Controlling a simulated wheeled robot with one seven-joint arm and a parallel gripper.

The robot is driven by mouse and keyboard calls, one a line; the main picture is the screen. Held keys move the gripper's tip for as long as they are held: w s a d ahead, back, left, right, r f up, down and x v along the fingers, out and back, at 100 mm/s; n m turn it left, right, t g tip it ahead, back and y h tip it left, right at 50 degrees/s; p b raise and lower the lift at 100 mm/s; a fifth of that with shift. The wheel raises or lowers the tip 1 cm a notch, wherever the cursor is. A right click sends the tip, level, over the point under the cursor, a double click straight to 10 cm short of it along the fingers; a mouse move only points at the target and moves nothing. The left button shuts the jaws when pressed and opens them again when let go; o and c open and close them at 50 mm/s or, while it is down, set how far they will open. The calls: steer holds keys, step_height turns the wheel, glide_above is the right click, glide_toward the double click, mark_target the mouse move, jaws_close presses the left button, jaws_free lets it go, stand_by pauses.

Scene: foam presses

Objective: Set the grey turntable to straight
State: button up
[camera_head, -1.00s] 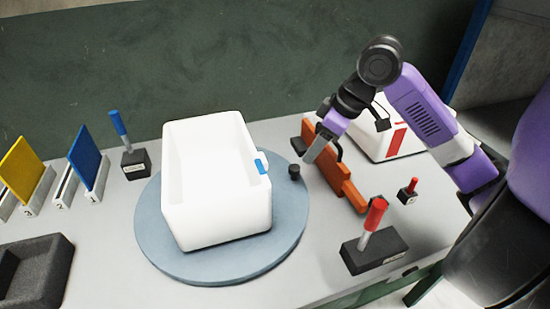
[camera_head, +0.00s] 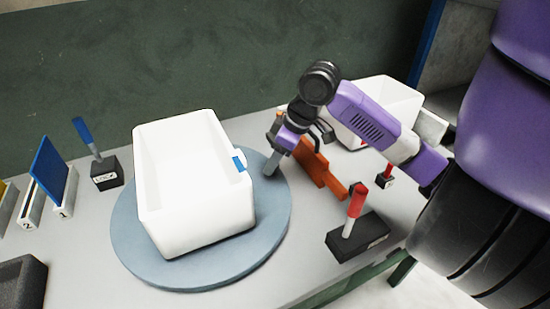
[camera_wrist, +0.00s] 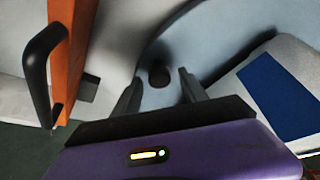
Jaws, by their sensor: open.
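The grey turntable (camera_head: 272,215) is a round blue-grey disc on the bench, and it also shows in the wrist view (camera_wrist: 205,35). A white box (camera_head: 195,235) with a blue tab (camera_head: 239,163) stands on it, slightly turned. My gripper (camera_head: 271,167) is at the turntable's right rim, pointing down. In the wrist view, the open fingers (camera_wrist: 160,92) stand either side of a dark round knob (camera_wrist: 159,77) on the disc, with gaps visible. The gripper hides the knob in the head view. I cannot tell how far the fingertips reach down around it.
An orange bar (camera_head: 318,168) with a black handle (camera_wrist: 38,70) stands close beside my gripper. A red-handled lever (camera_head: 355,205) on a black base is in front right. A blue lever (camera_head: 87,135) is behind left. Another white box (camera_head: 385,100) is at the back right.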

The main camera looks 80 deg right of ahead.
jaws_close()
stand_by(1.4)
